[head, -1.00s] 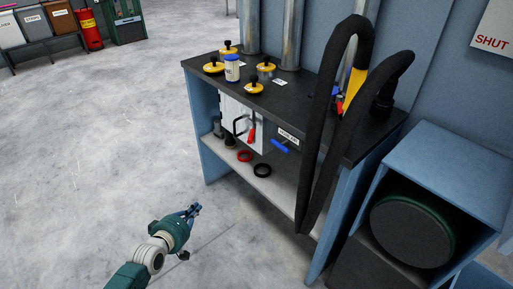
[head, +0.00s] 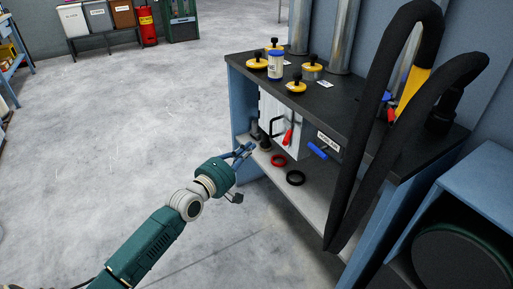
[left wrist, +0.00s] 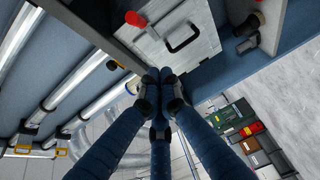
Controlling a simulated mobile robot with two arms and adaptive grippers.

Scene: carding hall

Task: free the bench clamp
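The bench clamp is most likely the red-handled lever (head: 289,136) at the grey panel (head: 268,112) under the bench top; its jaw is too small to make out. In the left wrist view the red handle (left wrist: 136,19) stands at the panel's upper edge, left of a black pull handle (left wrist: 185,38). My left gripper (head: 250,149) is in front of the bench's open left side, left of the red handle and apart from it. In the left wrist view its fingers (left wrist: 159,73) meet, with nothing visible between them. My right gripper is out of view.
A blue T-handle (head: 317,150) sits right of the red lever. A red ring (head: 278,160) and a black ring (head: 295,178) lie on the lower shelf (head: 318,200). Yellow-based knobs and a jar (head: 275,66) stand on top. Black hoses (head: 362,130) hang at right. The floor at left is clear.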

